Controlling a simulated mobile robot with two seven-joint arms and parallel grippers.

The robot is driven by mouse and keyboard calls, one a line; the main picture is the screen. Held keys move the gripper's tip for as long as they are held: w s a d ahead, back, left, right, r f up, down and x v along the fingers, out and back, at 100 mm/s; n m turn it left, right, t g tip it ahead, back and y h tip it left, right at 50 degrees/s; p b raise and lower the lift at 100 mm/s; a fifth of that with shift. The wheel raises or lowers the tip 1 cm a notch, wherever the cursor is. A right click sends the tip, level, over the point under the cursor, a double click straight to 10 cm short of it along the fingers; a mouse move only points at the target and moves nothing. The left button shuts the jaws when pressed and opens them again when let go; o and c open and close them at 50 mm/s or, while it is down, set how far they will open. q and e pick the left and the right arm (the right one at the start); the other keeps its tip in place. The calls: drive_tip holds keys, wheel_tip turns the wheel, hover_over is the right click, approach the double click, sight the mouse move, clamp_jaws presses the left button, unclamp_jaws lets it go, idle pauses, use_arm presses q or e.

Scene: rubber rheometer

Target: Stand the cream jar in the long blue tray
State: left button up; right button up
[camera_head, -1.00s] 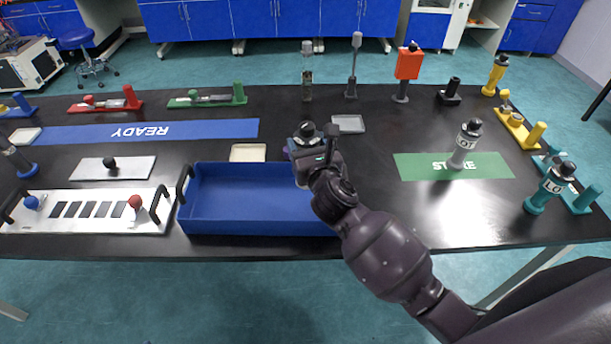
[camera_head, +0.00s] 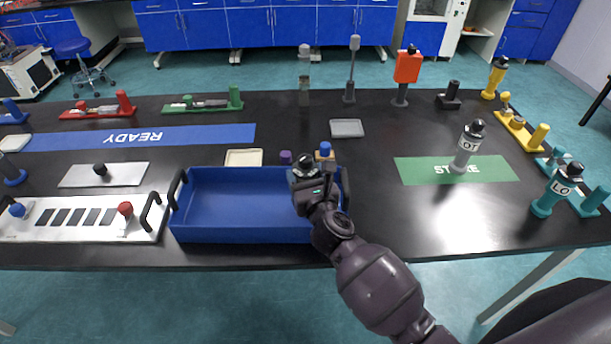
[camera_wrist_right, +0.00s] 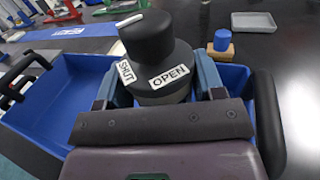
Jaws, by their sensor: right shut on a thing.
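The cream jar (camera_wrist_right: 160,92) has a black knob top and a dark collar labelled SHUT and OPEN; little of its pale body shows. My right gripper (camera_head: 305,182) is shut on it, and both fingers flank its body in the right wrist view. The jar is upright over the right part of the long blue tray (camera_head: 240,235), inside its outline. I cannot tell whether its base touches the tray floor. In the head view, only its dark top (camera_head: 303,168) shows clearly above my gripper. The visible tray floor is otherwise empty. My left gripper is not in view.
Black handles stand at both tray ends. A blue-capped item (camera_head: 325,151), a purple item (camera_head: 285,157) and a cream dish (camera_head: 243,158) sit just behind. A white panel (camera_head: 75,218) is close on the left. The green mat (camera_head: 420,172) lies right.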

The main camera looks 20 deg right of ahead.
drive_tip(key=shift+f, duration=0.1)
drive_tip(key=shift+f, duration=0.1)
drive_tip(key=o, duration=1)
drive_tip(key=shift+s+r, duration=0.15)
drive_tip(key=shift+r, duration=0.05)
drive_tip(key=s, duration=1.1)
drive_tip(key=shift+s, duration=0.35)
